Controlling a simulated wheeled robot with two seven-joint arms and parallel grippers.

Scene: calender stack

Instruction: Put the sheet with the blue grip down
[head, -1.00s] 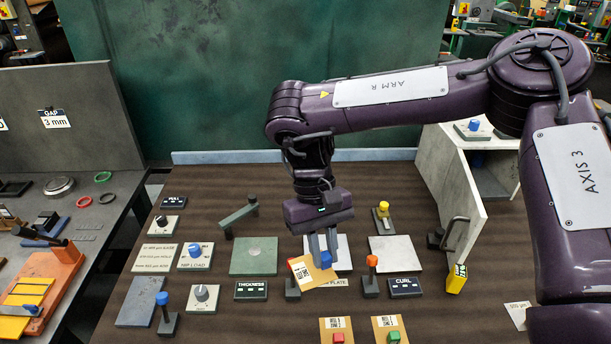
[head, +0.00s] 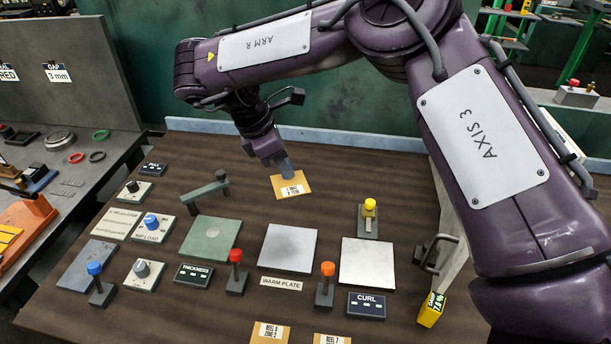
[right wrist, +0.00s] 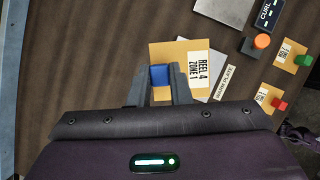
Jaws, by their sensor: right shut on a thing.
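The tan sheet (head: 291,187) has a white label, which reads REEL 4 ZONE 1 in the right wrist view (right wrist: 183,58). Its blue grip (right wrist: 159,76) sits between the fingers of my right gripper (right wrist: 160,88). My right gripper (head: 285,170) is shut on this grip and points down in the head view. The sheet shows behind the pale warm plate (head: 288,248), apart from it in the head view. I cannot tell its height over the table. The fingers hide the blue grip in the head view. My left gripper is out of view.
A green plate (head: 209,241) and a whitish plate (head: 367,263) flank the warm plate. Red (head: 236,272), orange (head: 326,286) and yellow (head: 368,220) knobbed posts stand nearby. Two more labelled sheets lie at the front, one of them REEL 3 (head: 270,334). The brown table (head: 330,165) is bare at the back.

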